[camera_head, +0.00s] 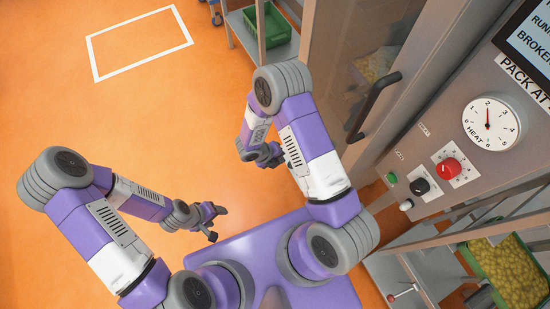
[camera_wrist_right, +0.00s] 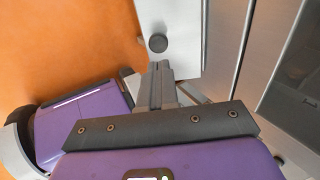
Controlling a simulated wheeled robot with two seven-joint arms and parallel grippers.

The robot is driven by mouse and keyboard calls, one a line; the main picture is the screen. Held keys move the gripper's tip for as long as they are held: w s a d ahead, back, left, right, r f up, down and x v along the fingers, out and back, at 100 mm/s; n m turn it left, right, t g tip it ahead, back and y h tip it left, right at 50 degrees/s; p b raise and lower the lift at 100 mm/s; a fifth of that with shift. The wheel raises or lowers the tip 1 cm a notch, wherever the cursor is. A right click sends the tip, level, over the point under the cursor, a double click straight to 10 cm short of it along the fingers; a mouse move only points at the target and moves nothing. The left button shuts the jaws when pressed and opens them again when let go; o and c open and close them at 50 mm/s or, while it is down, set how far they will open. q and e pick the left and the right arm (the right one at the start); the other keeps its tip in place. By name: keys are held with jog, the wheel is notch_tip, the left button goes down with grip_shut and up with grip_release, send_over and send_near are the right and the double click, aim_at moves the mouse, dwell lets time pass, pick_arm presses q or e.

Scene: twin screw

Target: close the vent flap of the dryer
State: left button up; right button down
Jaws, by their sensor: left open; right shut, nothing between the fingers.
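The dryer is the large grey machine with a glazed door (camera_head: 345,50) and a control panel (camera_head: 445,125). In the right wrist view a pale grey plate (camera_wrist_right: 180,20) with a dark round knob (camera_wrist_right: 157,43) lies just beyond my right gripper (camera_wrist_right: 160,66); I cannot tell for sure whether this is the vent flap, or how far it stands open. My right gripper is shut and empty, its tips close to the knob; contact cannot be told. In the head view my right gripper (camera_head: 270,157) is left of the dryer. My left gripper (camera_head: 216,223) is open and empty over the floor.
A black door handle (camera_head: 372,105) sticks out from the dryer. The panel has a heat dial (camera_head: 491,123), a red knob (camera_head: 448,168) and a black knob (camera_head: 419,187). A crate of yellow pieces (camera_head: 512,275) stands lower right, a green crate (camera_head: 268,28) at the top. The orange floor at left is free.

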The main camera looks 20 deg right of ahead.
jog(key=b+x, duration=0.3)
jog(key=x, duration=0.5)
jog(key=shift+w+f, duration=0.1)
